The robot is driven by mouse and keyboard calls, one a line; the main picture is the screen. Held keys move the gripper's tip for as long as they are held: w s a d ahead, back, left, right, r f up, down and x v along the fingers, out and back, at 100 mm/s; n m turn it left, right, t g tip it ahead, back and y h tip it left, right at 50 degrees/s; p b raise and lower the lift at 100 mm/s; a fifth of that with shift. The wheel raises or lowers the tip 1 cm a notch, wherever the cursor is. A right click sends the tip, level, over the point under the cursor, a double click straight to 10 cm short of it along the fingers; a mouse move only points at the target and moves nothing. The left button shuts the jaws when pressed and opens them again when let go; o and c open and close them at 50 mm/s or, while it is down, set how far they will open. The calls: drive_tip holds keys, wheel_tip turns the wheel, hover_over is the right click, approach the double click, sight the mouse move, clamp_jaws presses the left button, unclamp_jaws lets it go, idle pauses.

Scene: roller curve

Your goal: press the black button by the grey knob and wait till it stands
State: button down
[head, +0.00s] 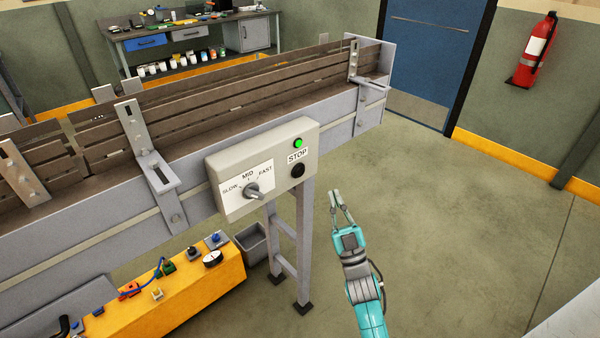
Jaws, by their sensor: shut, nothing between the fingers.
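The black button (298,171) sits on the lower right of a pale control box (228,170), just under a STOP label (297,156). The grey knob (253,192) is to its left, on a white dial marked SLOW, MID and FAST. A green lamp (298,143) above the label is lit. My gripper (337,192) is shut and empty, to the right of the button and a little lower in the picture. It appears apart from the box. Nothing covers the button.
The box is fixed to the side of a conveyor (190,136) with brown slatted guards and metal brackets. Its leg (305,240) stands left of my gripper. A yellow bench (195,285) with plugs and a grey bin (252,245) are lower left. Floor at right is clear.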

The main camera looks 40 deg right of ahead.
drive_tip(key=shift+w, duration=0.1)
approach(302, 167)
drive_tip(key=shift+s+r+x, duration=0.15)
drive_tip(key=shift+x, duration=0.8)
drive_tip(key=shift+s+r+x, duration=0.15)
drive_tip(key=shift+x, duration=0.75)
drive_tip(key=shift+s+r+x, duration=0.1)
drive_tip(key=shift+s+x, duration=0.05)
drive_tip(key=shift+x, duration=0.8)
drive_tip(key=shift+w+d, duration=0.1)
drive_tip(key=shift+d, duration=0.05)
drive_tip(key=shift+w, duration=0.3)
drive_tip(key=shift+w, duration=0.45)
drive_tip(key=shift+s, duration=0.9)
drive_tip(key=shift+s+d, duration=0.1)
drive_tip(key=shift+s, duration=2.4)
